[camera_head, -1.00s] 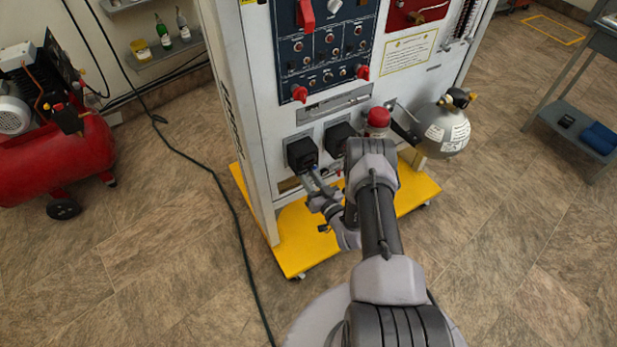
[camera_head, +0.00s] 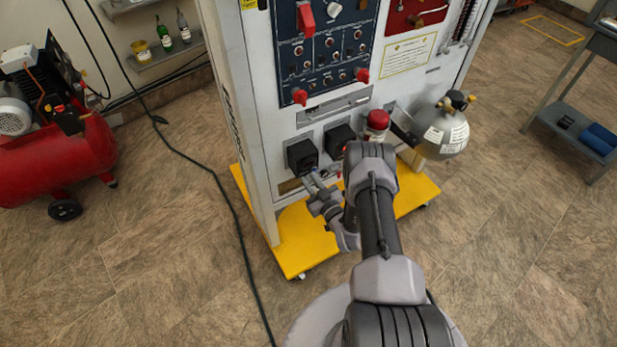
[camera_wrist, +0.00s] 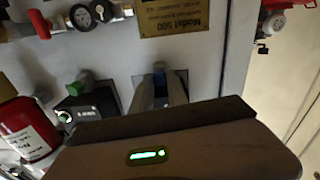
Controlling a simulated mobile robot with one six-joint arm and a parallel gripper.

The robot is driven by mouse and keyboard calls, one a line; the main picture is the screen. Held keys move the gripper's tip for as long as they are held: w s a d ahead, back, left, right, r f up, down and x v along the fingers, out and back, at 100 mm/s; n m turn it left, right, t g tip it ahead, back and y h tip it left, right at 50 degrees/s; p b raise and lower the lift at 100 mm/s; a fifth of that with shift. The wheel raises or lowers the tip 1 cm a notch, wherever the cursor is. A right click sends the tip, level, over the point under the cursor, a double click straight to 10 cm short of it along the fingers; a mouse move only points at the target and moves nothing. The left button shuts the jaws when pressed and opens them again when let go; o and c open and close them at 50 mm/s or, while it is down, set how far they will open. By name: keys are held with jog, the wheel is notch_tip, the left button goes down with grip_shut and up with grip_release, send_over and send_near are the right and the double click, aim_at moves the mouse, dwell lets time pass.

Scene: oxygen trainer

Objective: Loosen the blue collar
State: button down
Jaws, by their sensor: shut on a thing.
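My gripper (camera_head: 309,180) reaches the lower front of the white trainer panel (camera_head: 350,108), just below the left black box (camera_head: 302,155). In the wrist view its two fingers (camera_wrist: 159,92) are closed around a small fitting on the panel. A bit of blue, the blue collar (camera_wrist: 158,67), shows at the far end of the fingers. Most of the collar is hidden by the fingers and the gripper body. A green collar (camera_wrist: 78,88) sits on a dark block to the left in the wrist view.
A red cylinder (camera_wrist: 25,128) stands at the left in the wrist view, below gauges (camera_wrist: 90,14). In the head view a grey tank (camera_head: 442,131) hangs at the panel's right. The yellow base (camera_head: 296,250) juts out below. A red compressor (camera_head: 60,160) stands left.

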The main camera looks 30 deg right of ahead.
jog(key=shift+n, duration=0.8)
jog(key=shift+f, duration=0.1)
jog(key=c, duration=1.6)
grip_release()
jog(key=s+p, duration=0.2)
jog(key=s, duration=0.3)
jog(key=s+p, duration=0.2)
jog(key=s, duration=0.4)
jog(key=s+p, duration=0.2)
jog(key=s, duration=0.4)
jog(key=shift+s+d, duration=0.25)
jog(key=shift+d, duration=0.05)
